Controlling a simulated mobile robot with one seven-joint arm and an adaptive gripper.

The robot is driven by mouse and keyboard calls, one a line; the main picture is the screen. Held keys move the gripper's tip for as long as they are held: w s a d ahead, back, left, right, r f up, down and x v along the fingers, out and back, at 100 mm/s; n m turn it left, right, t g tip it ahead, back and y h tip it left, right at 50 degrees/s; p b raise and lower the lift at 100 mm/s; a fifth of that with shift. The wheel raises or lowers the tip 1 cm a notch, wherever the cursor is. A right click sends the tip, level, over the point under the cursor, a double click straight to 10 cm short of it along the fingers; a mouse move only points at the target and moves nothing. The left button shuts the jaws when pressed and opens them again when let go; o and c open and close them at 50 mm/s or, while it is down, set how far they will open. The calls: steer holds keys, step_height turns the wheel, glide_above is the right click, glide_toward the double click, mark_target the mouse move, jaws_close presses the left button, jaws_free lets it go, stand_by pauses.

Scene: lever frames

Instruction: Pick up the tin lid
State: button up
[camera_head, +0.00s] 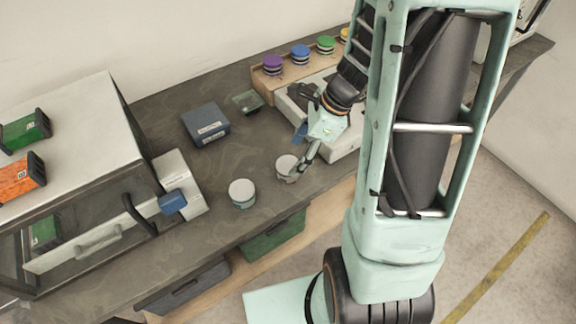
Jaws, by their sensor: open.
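Two small round tins with pale tops stand on the dark worktop (165,110). One tin (242,192) is near the front edge and shows a bluish-grey side. The other tin (285,165) is to its right, close to my gripper. From this view I cannot tell whether either pale top is a loose lid. My gripper (298,172) is open, pointing down at the right side of the right tin. A finger overlaps that tin's edge in the picture. I cannot tell whether it touches the tin.
A large glass-fronted cabinet (85,170) stands left, beside a blue-handled lever unit (178,192). A pale device (345,140) and a rack of coloured knobs (300,70) are behind my gripper.

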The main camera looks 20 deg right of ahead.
mark_target(290, 164)
steer(key=x, duration=0.4)
steer(key=shift+d+b, duration=0.15)
steer(key=shift+b, duration=0.15)
steer(key=c, duration=1)
steer(key=shift+r, duration=0.1)
